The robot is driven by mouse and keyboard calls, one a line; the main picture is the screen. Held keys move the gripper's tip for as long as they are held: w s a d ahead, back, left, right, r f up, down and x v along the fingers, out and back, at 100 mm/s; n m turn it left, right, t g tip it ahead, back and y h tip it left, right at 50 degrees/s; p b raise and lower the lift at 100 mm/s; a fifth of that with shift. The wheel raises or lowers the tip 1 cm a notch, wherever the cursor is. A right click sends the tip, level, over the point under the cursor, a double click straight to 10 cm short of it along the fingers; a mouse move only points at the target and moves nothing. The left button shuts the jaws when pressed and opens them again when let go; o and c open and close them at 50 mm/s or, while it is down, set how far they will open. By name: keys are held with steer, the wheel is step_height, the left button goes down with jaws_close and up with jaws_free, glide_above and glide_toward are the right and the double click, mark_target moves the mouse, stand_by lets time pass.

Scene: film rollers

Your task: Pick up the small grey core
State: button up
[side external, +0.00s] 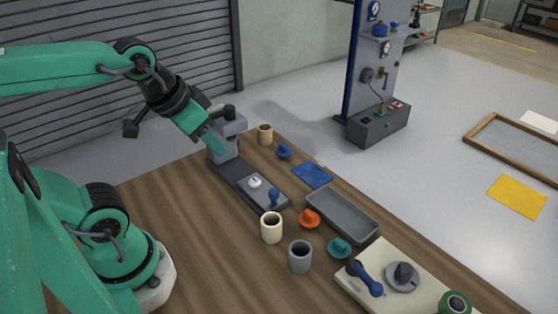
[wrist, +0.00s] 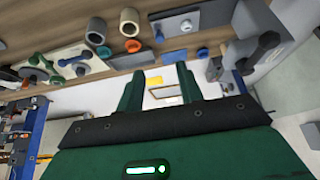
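The small grey core (side external: 300,257) stands upright on the wooden table, a hollow cylinder with a dark bore. In the wrist view it is the grey ring (wrist: 95,31) at the upper left, beside the cream core (wrist: 130,21). The cream core (side external: 271,228) stands just behind and left of it in the side view. My gripper (side external: 217,146) is well away from the grey core, up and left in the side view, near the grey bench fixture (side external: 228,132). In the wrist view my gripper (wrist: 156,70) has its two green fingers apart, with nothing between them.
An orange knobbed piece (side external: 309,218), a teal one (side external: 339,248) and a grey tray (side external: 342,215) lie near the core. A pale board (side external: 405,262) carries a blue-handled tool (side external: 365,278). A tan core (side external: 265,134) stands behind. The table's left part is clear.

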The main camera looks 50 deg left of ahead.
steer(key=shift+c, duration=0.3)
steer(key=shift+c, duration=0.5)
steer(key=shift+w, duration=0.1)
steer(key=n+g, duration=0.5)
steer(key=g, duration=0.1)
glide_above(292, 246)
step_height(292, 246, down, 16)
steer(key=shift+f, duration=1.3)
